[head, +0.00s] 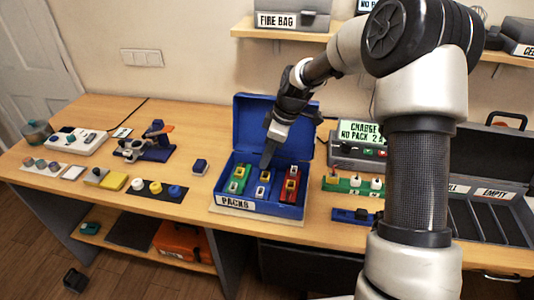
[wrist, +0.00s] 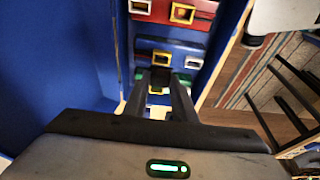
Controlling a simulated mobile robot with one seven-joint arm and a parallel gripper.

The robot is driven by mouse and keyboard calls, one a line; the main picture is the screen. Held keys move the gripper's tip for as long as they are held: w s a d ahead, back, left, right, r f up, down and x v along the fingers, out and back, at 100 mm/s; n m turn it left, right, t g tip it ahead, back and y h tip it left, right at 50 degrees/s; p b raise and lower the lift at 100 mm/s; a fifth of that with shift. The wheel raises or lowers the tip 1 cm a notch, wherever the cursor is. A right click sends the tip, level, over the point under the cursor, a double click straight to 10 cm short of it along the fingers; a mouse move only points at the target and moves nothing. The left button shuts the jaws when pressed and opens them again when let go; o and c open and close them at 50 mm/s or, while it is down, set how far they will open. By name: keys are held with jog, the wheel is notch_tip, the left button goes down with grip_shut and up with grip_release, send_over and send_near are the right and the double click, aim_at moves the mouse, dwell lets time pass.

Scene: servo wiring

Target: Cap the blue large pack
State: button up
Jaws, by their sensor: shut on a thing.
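The open blue box labelled PACKS (head: 262,207) holds a green pack (head: 238,180), a blue pack (head: 262,185) in the middle and a red pack (head: 290,186). In the wrist view the blue pack (wrist: 175,49) has a yellow-framed and a white-framed terminal facing up. My gripper (head: 267,163) points down into the box, over the blue pack's far end. In the wrist view my gripper's fingertips (wrist: 161,77) are close together on a small dark piece (wrist: 160,74), perhaps a cap. I cannot tell whether this piece touches the pack.
The box's raised lid (head: 275,125) stands behind my gripper. A charger (head: 357,153) and a green strip (head: 345,184) are to the right.

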jog(key=shift+f, duration=0.75)
jog(key=shift+f+b, duration=1.35)
dwell(1.1)
jog(key=o, duration=1.1)
jog(key=v, duration=1.7)
jog(key=shift+r+p, duration=0.2)
jog(key=shift+p, duration=0.15)
jog(key=shift+d, duration=0.1)
